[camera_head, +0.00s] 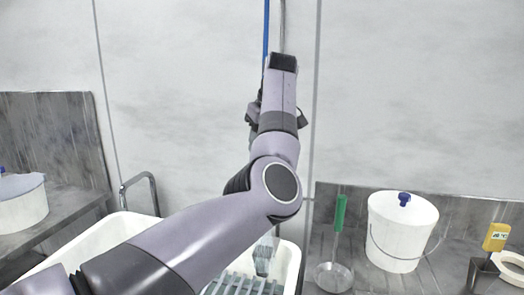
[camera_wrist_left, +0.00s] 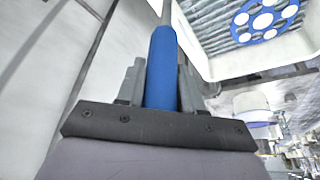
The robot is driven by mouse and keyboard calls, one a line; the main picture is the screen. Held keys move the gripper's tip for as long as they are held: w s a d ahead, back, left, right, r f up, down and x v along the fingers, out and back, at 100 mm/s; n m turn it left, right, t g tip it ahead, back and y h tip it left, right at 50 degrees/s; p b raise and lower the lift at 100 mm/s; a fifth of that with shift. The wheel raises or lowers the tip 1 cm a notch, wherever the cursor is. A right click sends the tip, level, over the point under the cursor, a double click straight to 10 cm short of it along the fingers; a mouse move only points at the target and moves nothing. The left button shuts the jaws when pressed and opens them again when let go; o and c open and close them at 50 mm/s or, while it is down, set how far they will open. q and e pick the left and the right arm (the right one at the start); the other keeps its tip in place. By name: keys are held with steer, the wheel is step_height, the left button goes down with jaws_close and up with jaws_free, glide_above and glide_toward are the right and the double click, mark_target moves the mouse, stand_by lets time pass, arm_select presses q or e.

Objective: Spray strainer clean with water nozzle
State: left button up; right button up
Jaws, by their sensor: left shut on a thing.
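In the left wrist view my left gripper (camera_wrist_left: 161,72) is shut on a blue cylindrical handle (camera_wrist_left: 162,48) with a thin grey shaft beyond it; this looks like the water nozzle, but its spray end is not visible. In the head view my left arm covers the middle and hides the gripper's hold.
The white basin (camera_head: 291,262) holds grey slats (camera_head: 240,285). A lidded white bucket (camera_head: 398,235) and yellow meter (camera_head: 496,237) stand right; another white container (camera_head: 22,203) stands left. Blue and grey vertical lines (camera_head: 266,30) run up the wall.

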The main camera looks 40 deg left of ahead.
arm_select(q)
steer(key=shift+r, duration=3.2)
